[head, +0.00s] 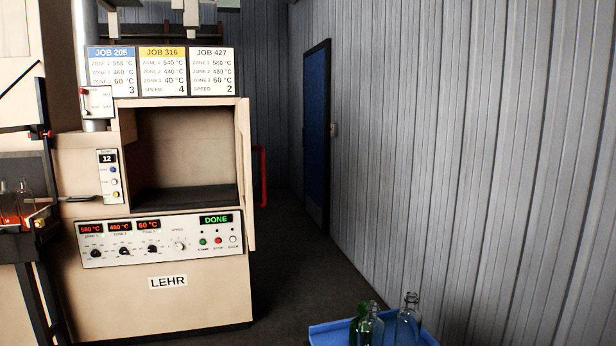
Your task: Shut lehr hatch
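The lehr (140,300) is a cream cabinet on the left, labelled LEHR. The lehr hatch (246,175) is a cream panel standing open at the right side of the opening, seen nearly edge-on. The control panel (160,239) below the opening reads DONE in green, with red temperature displays beside it. Neither of my grippers is in view.
A blue tray (335,334) with several glass bottles (408,318) is at the bottom right. Bottles (22,198) also stand at the far left. Job cards (162,71) sit above the lehr. Dark floor (290,270) lies clear between the lehr and the grey wall, which has a blue door (316,135).

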